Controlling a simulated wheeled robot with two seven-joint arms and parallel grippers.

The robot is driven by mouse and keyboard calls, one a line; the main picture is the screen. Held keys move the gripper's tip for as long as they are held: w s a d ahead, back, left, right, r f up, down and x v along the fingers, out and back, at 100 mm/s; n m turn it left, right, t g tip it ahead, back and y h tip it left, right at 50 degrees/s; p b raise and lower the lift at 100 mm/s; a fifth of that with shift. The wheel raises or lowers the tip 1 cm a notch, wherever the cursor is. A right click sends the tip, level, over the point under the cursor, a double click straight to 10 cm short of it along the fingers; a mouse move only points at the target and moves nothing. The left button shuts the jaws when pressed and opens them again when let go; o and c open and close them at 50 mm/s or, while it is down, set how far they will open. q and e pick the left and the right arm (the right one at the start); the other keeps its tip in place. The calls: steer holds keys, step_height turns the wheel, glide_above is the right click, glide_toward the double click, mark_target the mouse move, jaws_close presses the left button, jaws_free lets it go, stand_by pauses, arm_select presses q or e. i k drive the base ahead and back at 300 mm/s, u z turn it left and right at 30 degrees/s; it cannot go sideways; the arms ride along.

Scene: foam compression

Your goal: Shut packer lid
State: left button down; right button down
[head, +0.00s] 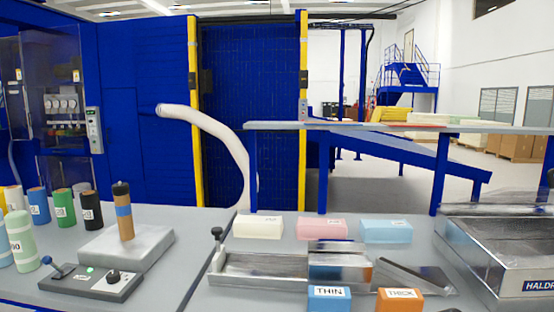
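An open-topped metal box marked "HALDR..." (537,286) stands at the right end of the bench, cut off by the picture edge; it may be the packer. A thin flat metal piece (490,210) lies along its back edge; I cannot tell whether this is its lid. A long low metal trough (255,268) with a black-knobbed lever (217,235) sits mid-bench, with a shiny block-like metal part (340,262) at its right end. A dark sloping plate (415,278) lies between trough and box. Neither of my grippers is in view.
Cream (259,227), pink (321,228) and blue (385,231) foam blocks lie behind the trough. A THIN block (329,298) and a THICK block (399,300) lie in front. Left are a control box (92,282), a weighing-like base (125,250) and several coloured cylinders (64,207).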

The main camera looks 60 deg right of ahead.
mark_target(521, 200)
steer(key=z, duration=2.7)
